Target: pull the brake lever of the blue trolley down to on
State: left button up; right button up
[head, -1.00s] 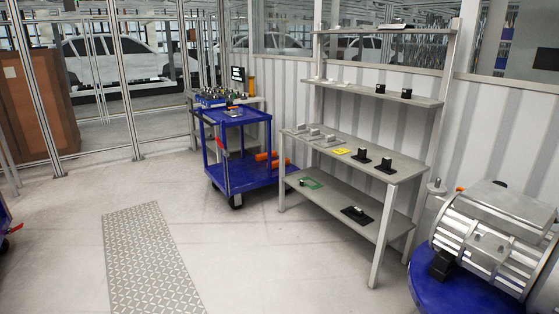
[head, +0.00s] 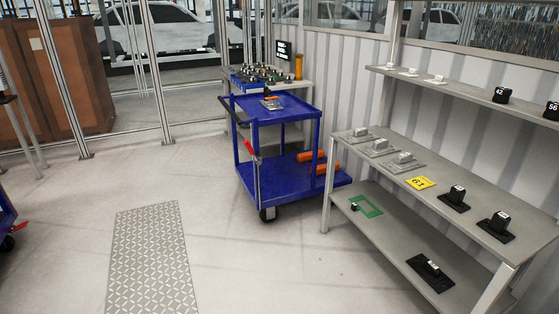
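The blue trolley (head: 278,180) stands in the middle of the head view, beside the left end of the grey shelf unit. Its brake lever (head: 250,149) has a red handle and sits on the front left side of the trolley, tilted up from the post. A small grey part with an orange piece (head: 271,103) lies on the trolley's top shelf. Orange parts (head: 312,156) lie on its lower shelf. Neither of my grippers shows in the head view.
The grey shelf unit (head: 440,170) stands on the right with several parts on it. A bench with parts (head: 265,75) is behind the trolley. Another blue object (head: 5,215) cuts in at the left edge. The floor in front is clear, with a metal floor plate (head: 152,255).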

aim_at(246, 142)
jog(key=i+u, duration=0.15)
jog(key=i, duration=0.3)
jog(key=i+l+u, duration=0.15)
jog(key=i, duration=0.35)
jog(key=i+u, duration=0.1)
jog(key=i, duration=0.45)
jog(key=i+l+u, duration=0.1)
jog(key=i, duration=0.45)
jog(key=i+l+u, duration=0.15)
jog(key=i, duration=0.4)
jog(key=i+l+u, duration=0.1)
jog(key=i, duration=0.45)
jog(key=l, duration=0.1)
